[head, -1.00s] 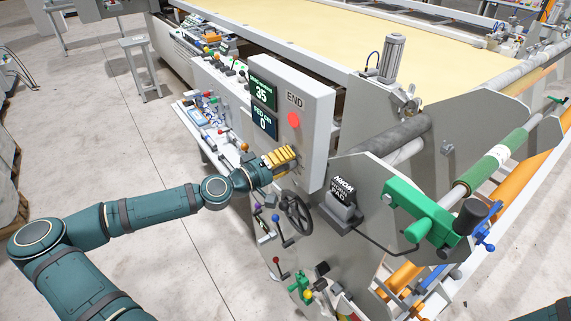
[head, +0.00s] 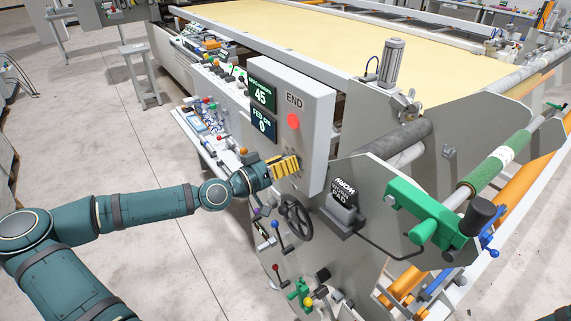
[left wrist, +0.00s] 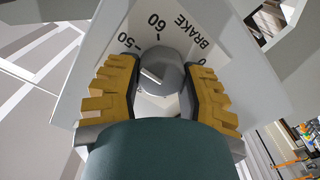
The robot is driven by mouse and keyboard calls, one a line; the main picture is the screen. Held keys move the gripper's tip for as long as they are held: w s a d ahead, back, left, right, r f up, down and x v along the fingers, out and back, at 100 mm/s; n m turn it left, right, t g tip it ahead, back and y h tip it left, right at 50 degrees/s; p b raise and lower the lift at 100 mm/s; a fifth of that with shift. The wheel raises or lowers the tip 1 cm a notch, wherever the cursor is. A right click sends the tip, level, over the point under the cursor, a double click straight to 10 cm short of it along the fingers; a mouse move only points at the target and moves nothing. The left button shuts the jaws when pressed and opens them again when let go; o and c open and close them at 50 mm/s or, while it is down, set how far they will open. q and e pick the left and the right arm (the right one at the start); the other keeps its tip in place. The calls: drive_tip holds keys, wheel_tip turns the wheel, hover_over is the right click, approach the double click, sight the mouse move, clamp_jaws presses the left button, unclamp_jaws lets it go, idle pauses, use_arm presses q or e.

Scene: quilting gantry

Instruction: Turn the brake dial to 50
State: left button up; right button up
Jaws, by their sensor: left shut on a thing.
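The brake dial (left wrist: 160,68) is a grey round knob on the end panel, marked BRAKE with numbers such as 50 and 60 around it, seen in the left wrist view. My left gripper (left wrist: 163,85) has its yellow fingers shut on the dial, one on each side. In the head view my left gripper (head: 284,167) is at the face of the grey control box (head: 318,110), and its fingers hide most of the dial. The upper display (head: 262,95) on the box reads 45. My right gripper is not in view.
The lower display (head: 263,125) reads 0. A red button (head: 293,121) sits under the word END. A black handwheel (head: 296,217) and several levers lie below my left gripper. A pad on a bracket (head: 343,200) stands to the right. Open floor lies at left.

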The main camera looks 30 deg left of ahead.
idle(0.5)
use_arm(q)
drive_tip(key=o, duration=1.2)
drive_tip(key=v, duration=1.2)
